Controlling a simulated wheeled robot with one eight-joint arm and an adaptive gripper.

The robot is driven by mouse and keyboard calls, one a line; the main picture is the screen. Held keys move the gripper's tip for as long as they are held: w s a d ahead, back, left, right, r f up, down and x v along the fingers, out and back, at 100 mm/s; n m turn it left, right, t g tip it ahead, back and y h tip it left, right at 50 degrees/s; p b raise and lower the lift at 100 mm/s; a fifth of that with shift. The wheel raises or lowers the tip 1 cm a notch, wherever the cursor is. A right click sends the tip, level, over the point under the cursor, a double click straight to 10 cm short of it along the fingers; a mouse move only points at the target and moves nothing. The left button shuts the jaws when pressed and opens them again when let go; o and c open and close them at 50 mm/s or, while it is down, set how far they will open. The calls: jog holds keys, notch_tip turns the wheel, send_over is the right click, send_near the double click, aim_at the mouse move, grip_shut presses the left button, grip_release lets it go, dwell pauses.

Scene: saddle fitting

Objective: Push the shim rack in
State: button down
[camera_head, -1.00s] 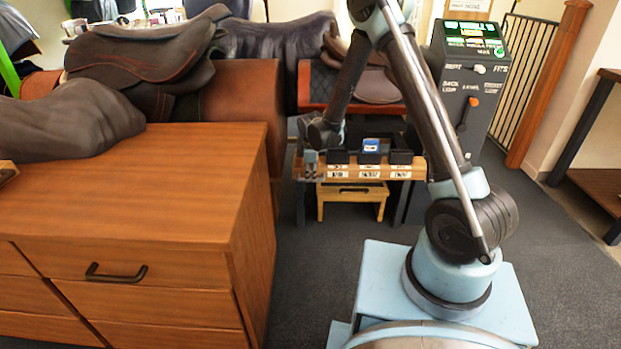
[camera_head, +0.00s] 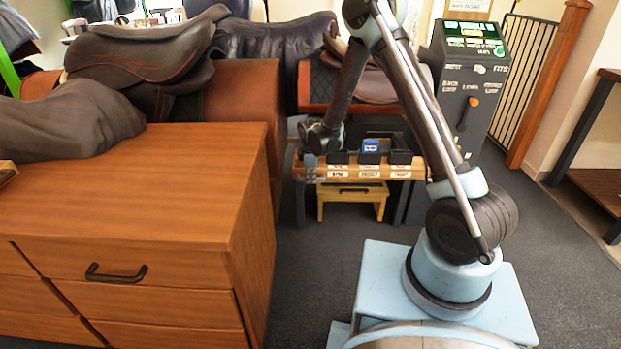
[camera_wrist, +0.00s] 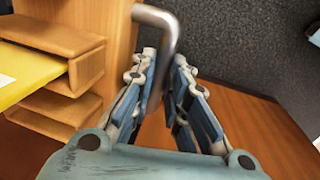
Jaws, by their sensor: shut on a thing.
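The shim rack (camera_head: 310,173) is a low wooden unit with white labels on its front, standing in the middle distance. Several dark bins sit along it, one with a blue item (camera_head: 371,145). My gripper (camera_head: 310,161) is at the rack's left end. In the wrist view my gripper (camera_wrist: 160,100) has its two blue-grey fingers around a bent metal handle (camera_wrist: 163,22), closed on it. The handle's lower part is hidden between the fingers. Wooden ledges (camera_wrist: 65,40) of the rack show at left, with a pale yellow label beside them.
A wooden drawer cabinet (camera_head: 120,210) fills the left foreground. A small wooden step stool (camera_head: 352,196) stands below the rack. A dark control console (camera_head: 470,85) stands behind at right, near a gate. Dark floor (camera_head: 560,270) is clear at right.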

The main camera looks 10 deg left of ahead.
jog(key=w+a, duration=0.1)
jog(key=w, duration=0.3)
jog(key=w+a, duration=0.1)
jog(key=w, duration=0.3)
jog(key=w+a, duration=0.1)
jog(key=w, duration=0.3)
jog(key=shift+w, duration=0.35)
jog(key=c, duration=1.6)
grip_release()
jog(key=shift+o, duration=0.2)
jog(key=shift+r, duration=0.1)
jog(key=r, duration=0.3)
jog(key=s+r, duration=0.1)
jog(key=r, duration=0.3)
jog(key=s+r, duration=0.1)
jog(key=r, duration=0.3)
jog(key=shift+d+r, duration=0.25)
